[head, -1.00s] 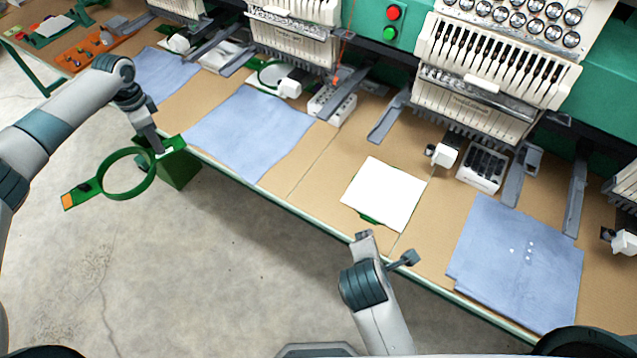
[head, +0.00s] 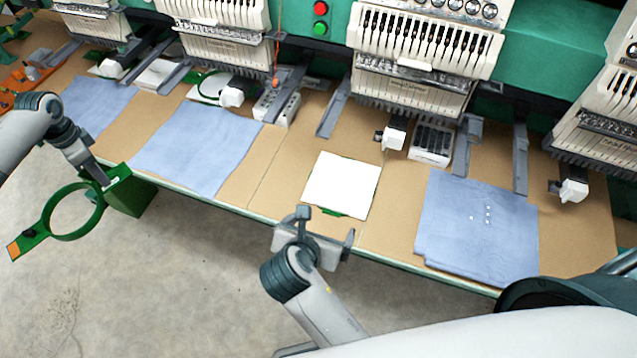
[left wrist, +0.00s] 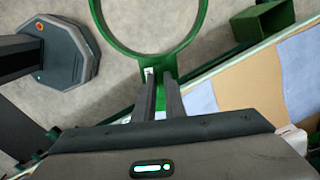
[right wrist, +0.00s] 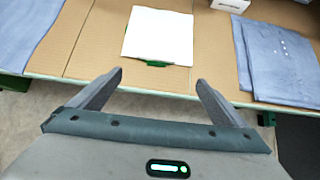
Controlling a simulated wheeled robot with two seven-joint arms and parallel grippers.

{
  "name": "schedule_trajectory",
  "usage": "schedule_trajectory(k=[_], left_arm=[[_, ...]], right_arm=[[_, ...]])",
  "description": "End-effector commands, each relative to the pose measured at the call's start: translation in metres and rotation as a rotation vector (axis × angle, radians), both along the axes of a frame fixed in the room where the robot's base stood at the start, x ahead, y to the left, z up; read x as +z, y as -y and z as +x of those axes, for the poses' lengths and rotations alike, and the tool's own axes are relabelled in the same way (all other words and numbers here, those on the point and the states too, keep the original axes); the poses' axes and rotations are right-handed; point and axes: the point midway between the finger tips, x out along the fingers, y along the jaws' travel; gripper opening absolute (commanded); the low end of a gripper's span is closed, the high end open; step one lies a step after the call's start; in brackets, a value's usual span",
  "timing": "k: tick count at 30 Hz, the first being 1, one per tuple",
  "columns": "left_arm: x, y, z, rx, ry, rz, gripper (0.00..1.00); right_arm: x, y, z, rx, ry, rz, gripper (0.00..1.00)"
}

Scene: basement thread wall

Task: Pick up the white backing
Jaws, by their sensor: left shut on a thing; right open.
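The white backing (head: 341,184) is a flat white square on the tan tabletop, in the middle of the head view. A bit of green shows from under its front edge. It also shows in the right wrist view (right wrist: 159,34), beyond the fingertips. My right gripper (head: 325,226) is open and empty, just in front of the table edge and short of the backing; its spread fingers show in the right wrist view (right wrist: 160,78). My left gripper (head: 105,180) is shut on a green hoop (head: 47,222) with an orange-tipped tab, held off the table's front left. The hoop also shows in the left wrist view (left wrist: 92,18).
Folded blue cloths lie left (head: 198,150) and right (head: 478,230) of the backing. Embroidery machine heads (head: 420,60) and grey arms overhang the back. A green box (head: 132,192) is at the table's front left. Bare tabletop (head: 275,185) lies beside the backing.

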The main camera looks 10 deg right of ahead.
Motion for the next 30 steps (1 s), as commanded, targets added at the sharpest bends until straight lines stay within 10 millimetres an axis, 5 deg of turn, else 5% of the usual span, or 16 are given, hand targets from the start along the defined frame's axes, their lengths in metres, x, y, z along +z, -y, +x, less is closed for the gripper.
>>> schedule_trajectory(k=[16, 30], left_arm=[[0.017, 0.0, 0.0, 0.0, 0.0, 0.0, 0.0], [0.019, 0.0, 0.0, 0.0, 0.0, 0.0, 0.0]], right_arm=[[-0.043, 0.024, 0.037, 0.0, -0.001, -0.001, 0.96], [-0.047, 0.026, 0.041, -0.001, 0.0, 0.001, 0.96]])
